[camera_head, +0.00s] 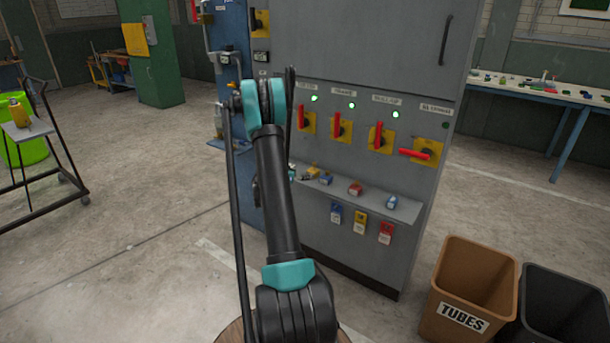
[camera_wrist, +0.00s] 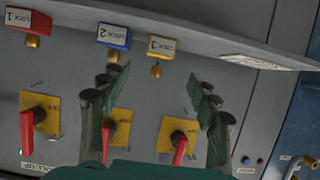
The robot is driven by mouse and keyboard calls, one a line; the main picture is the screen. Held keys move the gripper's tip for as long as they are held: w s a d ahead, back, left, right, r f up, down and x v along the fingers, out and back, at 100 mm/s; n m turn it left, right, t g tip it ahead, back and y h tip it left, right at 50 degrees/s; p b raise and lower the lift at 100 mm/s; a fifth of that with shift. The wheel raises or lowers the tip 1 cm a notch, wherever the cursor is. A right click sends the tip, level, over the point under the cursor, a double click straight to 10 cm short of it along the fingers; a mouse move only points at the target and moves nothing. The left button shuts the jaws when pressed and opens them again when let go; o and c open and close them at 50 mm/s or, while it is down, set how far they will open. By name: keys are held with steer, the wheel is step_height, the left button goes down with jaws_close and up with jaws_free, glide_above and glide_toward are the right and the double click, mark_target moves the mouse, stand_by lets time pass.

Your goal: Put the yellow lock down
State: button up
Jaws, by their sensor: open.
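The yellow lock (camera_wrist: 162,45), labelled 3, is at the shelf edge in the wrist view, which looks upside down. In the head view the yellow lock (camera_head: 311,172) is at the left end of the shelf. My gripper (camera_wrist: 160,82) is open, its two fingers spread to either side of the lock, with clear space visible between each finger and it. Whether the fingertips reach as deep as the lock cannot be told. The blue lock (camera_wrist: 113,36) and red lock (camera_wrist: 27,21) stand along the same shelf. My arm hides most of the gripper in the head view.
The shelf (camera_head: 375,204) juts from the grey cabinet (camera_head: 360,50). Red-handled switches (camera_head: 338,127) sit above it, and coloured tags (camera_head: 360,222) hang below. A brown tubes bin (camera_head: 470,285) and a black bin (camera_head: 565,300) stand at right. A cart (camera_head: 30,130) stands left.

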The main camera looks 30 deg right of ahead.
steer(key=s+a+r+n+y, duration=0.35)
steer(key=s+a, duration=0.25)
steer(key=a, duration=0.4)
steer(key=s+a+r+n+y, duration=0.2)
steer(key=s+a+r, duration=0.35)
steer(key=a, duration=0.35)
steer(key=s+a+f+n+y, duration=0.1)
steer(key=s+a+n+y, duration=0.2)
steer(key=s+a, duration=0.8)
steer(key=s+a+f+n+g+y, duration=0.1)
steer(key=s+a+n+y, duration=0.3)
steer(key=s+a, duration=0.7)
steer(key=s+f+n, duration=0.1)
steer(key=s, duration=0.2)
steer(key=shift+s+a, duration=0.2)
steer(key=shift+s, duration=0.2)
steer(key=shift+c, duration=0.4)
